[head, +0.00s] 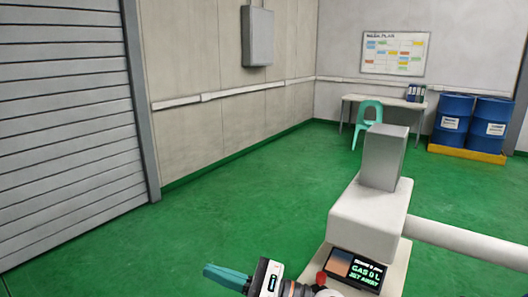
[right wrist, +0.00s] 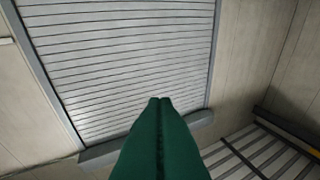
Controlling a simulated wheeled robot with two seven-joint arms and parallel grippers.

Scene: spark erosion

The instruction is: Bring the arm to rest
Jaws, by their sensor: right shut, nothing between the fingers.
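My right gripper (head: 210,270) shows at the bottom of the head view, left of a white machine. Its teal fingers point left, out over the green floor. In the right wrist view the two green fingers (right wrist: 160,102) lie together with nothing between them. They point toward a grey roller shutter and touch nothing that I can see. The wrist behind them is white and grey; most of the arm is hidden below the frame edge. My left gripper is not in view.
The white machine (head: 368,215), with a lit screen (head: 355,268) and a horizontal tube (head: 465,243), stands close on the right. The roller shutter (head: 65,120) is at left. A desk (head: 390,101), a green chair (head: 367,115) and blue drums (head: 452,120) stand far back. The middle floor is clear.

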